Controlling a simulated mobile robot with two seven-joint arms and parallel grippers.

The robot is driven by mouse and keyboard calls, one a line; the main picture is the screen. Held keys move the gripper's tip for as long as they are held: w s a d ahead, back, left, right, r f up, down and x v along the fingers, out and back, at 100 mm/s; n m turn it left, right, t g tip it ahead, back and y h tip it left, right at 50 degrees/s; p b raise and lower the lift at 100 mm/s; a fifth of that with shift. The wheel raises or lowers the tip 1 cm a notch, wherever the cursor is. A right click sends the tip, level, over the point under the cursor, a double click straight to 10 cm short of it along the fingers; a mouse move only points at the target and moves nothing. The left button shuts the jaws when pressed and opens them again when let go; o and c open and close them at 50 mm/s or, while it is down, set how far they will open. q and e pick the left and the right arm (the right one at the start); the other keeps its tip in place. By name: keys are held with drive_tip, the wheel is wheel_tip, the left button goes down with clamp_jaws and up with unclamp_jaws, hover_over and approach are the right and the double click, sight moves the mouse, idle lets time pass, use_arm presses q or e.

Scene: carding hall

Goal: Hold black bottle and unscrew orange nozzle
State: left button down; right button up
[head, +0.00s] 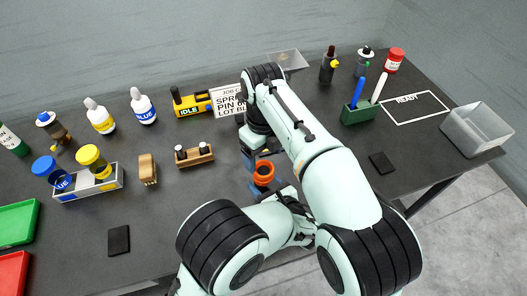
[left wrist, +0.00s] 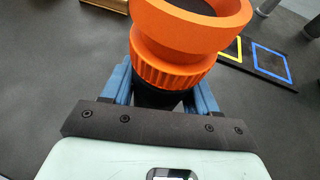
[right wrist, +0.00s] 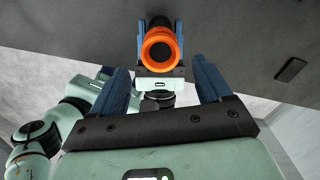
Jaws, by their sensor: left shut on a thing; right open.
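The orange nozzle (head: 263,173) sits on the black bottle near the table's front edge. In the left wrist view the nozzle (left wrist: 178,62) has a flared cup above a ribbed collar, with the dark bottle (left wrist: 158,97) just below. My left gripper (left wrist: 162,88) is shut on the bottle under the collar. In the right wrist view the nozzle (right wrist: 160,50) faces the camera, between the left gripper's blue fingers. My right gripper (right wrist: 160,85) is open and empty, its fingers apart from the nozzle. In the head view my right gripper (head: 258,155) is beside the nozzle, partly hidden by its arm.
A wooden rack (head: 194,157) and a tan block (head: 147,169) stand left of the nozzle. A sign (head: 228,101) and a yellow IDLE device (head: 190,103) stand behind. A green holder (head: 360,113), a READY outline (head: 415,106) and a clear bin (head: 478,129) are at right.

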sight(264, 169)
drive_tip(key=shift+f, duration=4)
drive_tip(key=shift+c, duration=0.3)
drive_tip(key=c, duration=1)
drive_tip(key=n, duration=0.3)
drive_tip(key=shift+n, duration=0.3)
drive_tip(key=n, duration=0.4)
drive_tip(key=shift+n, duration=0.3)
drive_tip(key=n, duration=0.4)
drive_tip(key=shift+n, duration=0.3)
drive_tip(key=n, duration=0.4)
drive_tip(key=shift+r, duration=0.1)
